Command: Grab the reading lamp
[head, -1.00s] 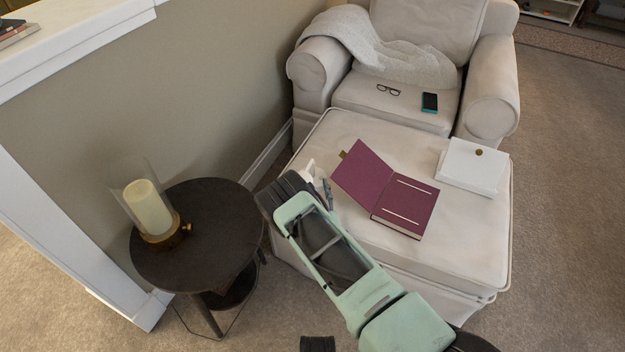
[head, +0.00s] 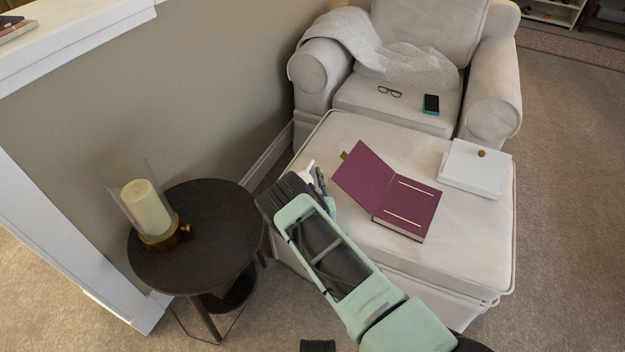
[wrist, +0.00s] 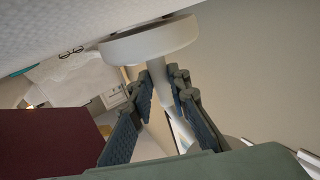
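The reading lamp is white; in the head view only a small part (head: 310,170) shows at the left edge of the ottoman, mostly hidden by my gripper (head: 303,190). In the wrist view, the lamp's round disc (wrist: 150,42) is at the top, by the pale ottoman surface, and its stem (wrist: 158,77) runs down between my fingers. My gripper (wrist: 160,85) has a finger on each side of the stem, with the tips against it just by the disc. It looks shut on the stem. The stem's far end is partly hidden by the right finger.
On the ottoman (head: 345,245) lie an open purple book (head: 405,205) and a white box (head: 473,168). A dark side table (head: 220,225) with a glass candle lamp (head: 147,207) stands left of my gripper. An armchair (head: 400,100) and the wall (head: 220,90) are behind.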

